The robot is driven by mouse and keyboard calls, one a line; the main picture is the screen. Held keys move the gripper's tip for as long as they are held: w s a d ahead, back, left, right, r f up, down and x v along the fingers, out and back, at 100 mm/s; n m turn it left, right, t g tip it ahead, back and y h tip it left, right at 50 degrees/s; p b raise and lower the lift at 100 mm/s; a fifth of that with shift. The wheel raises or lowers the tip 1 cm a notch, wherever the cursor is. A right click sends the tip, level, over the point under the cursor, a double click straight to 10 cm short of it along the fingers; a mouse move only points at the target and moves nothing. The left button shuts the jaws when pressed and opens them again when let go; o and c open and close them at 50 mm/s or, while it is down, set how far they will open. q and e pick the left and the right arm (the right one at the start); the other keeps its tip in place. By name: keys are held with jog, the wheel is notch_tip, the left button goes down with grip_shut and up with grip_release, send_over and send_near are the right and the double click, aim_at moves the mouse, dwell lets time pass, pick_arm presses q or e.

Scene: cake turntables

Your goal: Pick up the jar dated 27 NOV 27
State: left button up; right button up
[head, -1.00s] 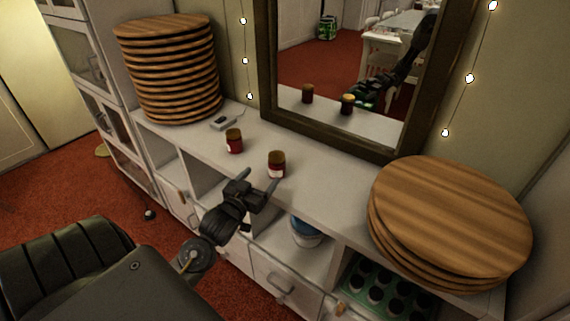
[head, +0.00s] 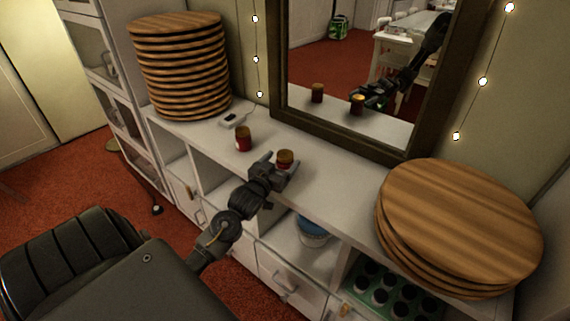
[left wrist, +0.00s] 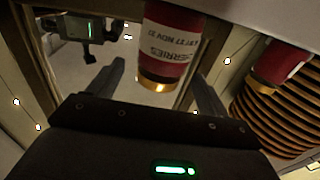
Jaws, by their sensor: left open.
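Two dark red jars with brown-gold lids stand on the white cabinet top. The nearer jar (head: 285,160) is at my left gripper (head: 277,172), partly hidden by it. In the left wrist view, upside down, this jar (left wrist: 172,40) shows a white label with "ERRIES" and a date line with "NOV"; I cannot read the full date surely. Its lid lies between the two spread fingers, with gaps at both sides. My left gripper (left wrist: 160,95) is open and empty. The other jar (head: 243,138) stands to the left and farther back; in the left wrist view (left wrist: 280,62) its label is unreadable. My right gripper is out of view.
A tall stack of round wooden boards (head: 180,70) stands at the left end, a lower stack (head: 460,220) at the right. A framed mirror (head: 270,60) stands behind and reflects jars and arm. A small grey device (head: 234,119) lies behind the jars. Cabinet top right of the gripper is clear.

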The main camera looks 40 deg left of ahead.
pick_arm(q)
jog(key=shift+w+a, duration=0.25)
jog(key=shift+w, duration=1.2)
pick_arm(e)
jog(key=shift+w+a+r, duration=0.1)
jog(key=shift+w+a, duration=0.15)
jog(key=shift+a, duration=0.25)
pick_arm(q)
jog(key=shift+c, duration=0.5)
